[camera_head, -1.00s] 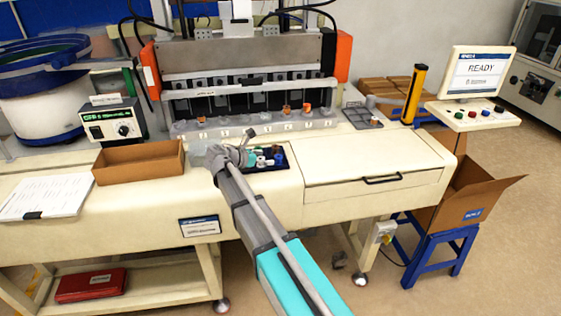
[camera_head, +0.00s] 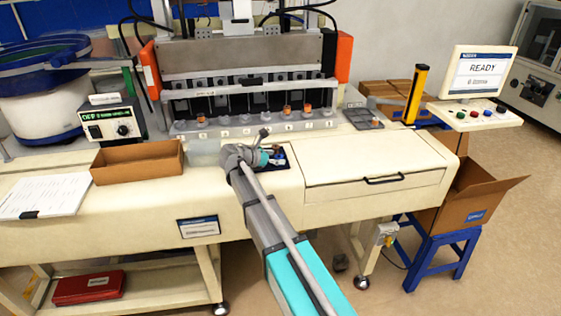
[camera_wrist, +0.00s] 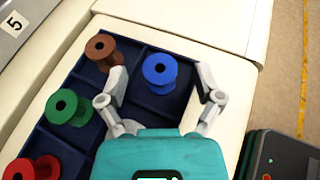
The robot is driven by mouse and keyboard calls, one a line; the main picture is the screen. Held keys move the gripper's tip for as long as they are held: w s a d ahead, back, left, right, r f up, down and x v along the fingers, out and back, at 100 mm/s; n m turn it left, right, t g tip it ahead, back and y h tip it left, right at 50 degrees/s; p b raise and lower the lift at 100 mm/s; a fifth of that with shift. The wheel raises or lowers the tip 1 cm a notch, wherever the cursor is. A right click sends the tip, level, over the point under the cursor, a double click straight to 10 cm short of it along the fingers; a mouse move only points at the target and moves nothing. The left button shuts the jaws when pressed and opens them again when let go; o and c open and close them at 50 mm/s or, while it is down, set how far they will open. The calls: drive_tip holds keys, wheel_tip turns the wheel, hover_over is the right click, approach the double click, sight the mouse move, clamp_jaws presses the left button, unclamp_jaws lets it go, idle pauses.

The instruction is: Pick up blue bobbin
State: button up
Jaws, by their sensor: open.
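The blue bobbin (camera_wrist: 160,70) stands in a compartment of the dark blue tray (camera_wrist: 142,107) in the wrist view. Its round flange and centre hole face the camera. My gripper (camera_wrist: 160,82) is open, with one finger on each side of the blue bobbin. The left finger is between it and a brown bobbin (camera_wrist: 102,47); the right finger is by the tray's right edge. I cannot tell whether either finger touches anything. In the head view my arm hides most of the tray (camera_head: 283,163), and the blue bobbin cannot be made out.
A green bobbin (camera_wrist: 68,107) and a red bobbin (camera_wrist: 45,167) stand in the left compartments, below the brown one. A cardboard box (camera_head: 137,161) is left of my arm. The machine's row of numbered seats (camera_head: 250,123) lies behind the tray. The white cover at right is clear.

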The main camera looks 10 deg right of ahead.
drive_tip(key=c, duration=1)
drive_tip(key=shift+r, duration=0.1)
drive_tip(key=shift+c, duration=0.2)
drive_tip(key=shift+r+p, duration=0.9)
drive_tip(key=shift+p, duration=0.1)
drive_tip(key=s+r+p, duration=1.1)
drive_tip(key=s, duration=0.3)
drive_tip(key=shift+d, duration=0.35)
drive_tip(key=shift+w, duration=0.2)
